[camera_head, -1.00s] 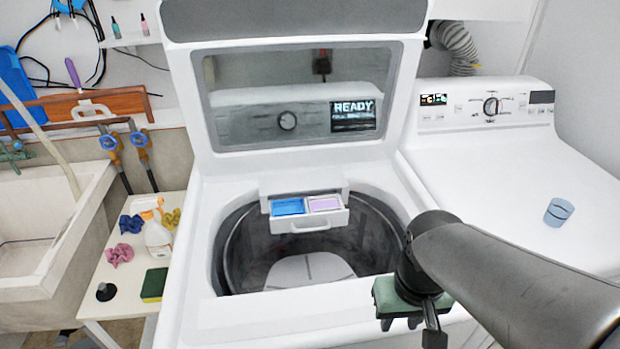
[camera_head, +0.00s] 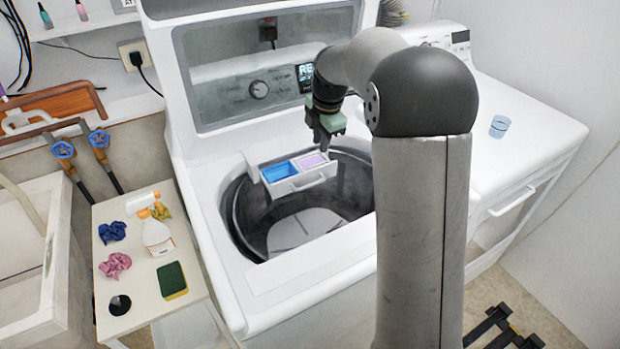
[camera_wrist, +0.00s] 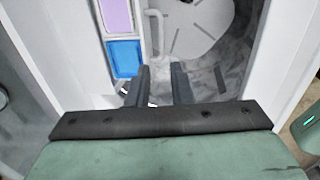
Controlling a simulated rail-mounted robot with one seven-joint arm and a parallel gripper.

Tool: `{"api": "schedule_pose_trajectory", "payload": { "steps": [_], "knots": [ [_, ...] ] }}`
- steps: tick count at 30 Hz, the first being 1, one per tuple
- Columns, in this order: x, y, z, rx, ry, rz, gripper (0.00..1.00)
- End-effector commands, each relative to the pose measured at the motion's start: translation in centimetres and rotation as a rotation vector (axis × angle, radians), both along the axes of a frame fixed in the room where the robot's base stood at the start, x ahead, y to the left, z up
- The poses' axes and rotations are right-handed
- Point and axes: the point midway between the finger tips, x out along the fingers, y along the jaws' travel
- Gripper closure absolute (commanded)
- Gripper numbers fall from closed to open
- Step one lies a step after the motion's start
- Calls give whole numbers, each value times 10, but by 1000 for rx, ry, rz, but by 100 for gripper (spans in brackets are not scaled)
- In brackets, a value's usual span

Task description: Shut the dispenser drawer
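The dispenser drawer (camera_head: 300,181) is pulled out above the drum of the open washer, with a blue compartment (camera_head: 277,172) and a lilac one (camera_head: 312,160). In the wrist view the drawer shows at upper left, with its blue (camera_wrist: 125,58) and lilac (camera_wrist: 117,16) compartments and its front facing right. My gripper (camera_head: 323,143) hangs above and behind the drawer's lilac end in the head view. Its two dark fingers (camera_wrist: 162,85) are apart, with nothing visibly held between them. I cannot tell whether a finger touches the drawer.
The washer's raised lid (camera_head: 205,90) stands behind the drawer. The drum opening (camera_head: 350,185) lies below it. A white machine with a blue cup (camera_head: 499,126) stands at right. At left, a small table (camera_head: 130,268) holds a spray bottle (camera_head: 157,236), cloths and a sponge (camera_head: 171,280).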

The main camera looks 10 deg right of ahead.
Motion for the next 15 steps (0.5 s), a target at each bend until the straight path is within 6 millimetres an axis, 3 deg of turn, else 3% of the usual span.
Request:
{"api": "schedule_pose_trajectory", "payload": {
  "steps": [15],
  "knots": [
    [17,7,-108,-1,6,0,80]
  ]
}}
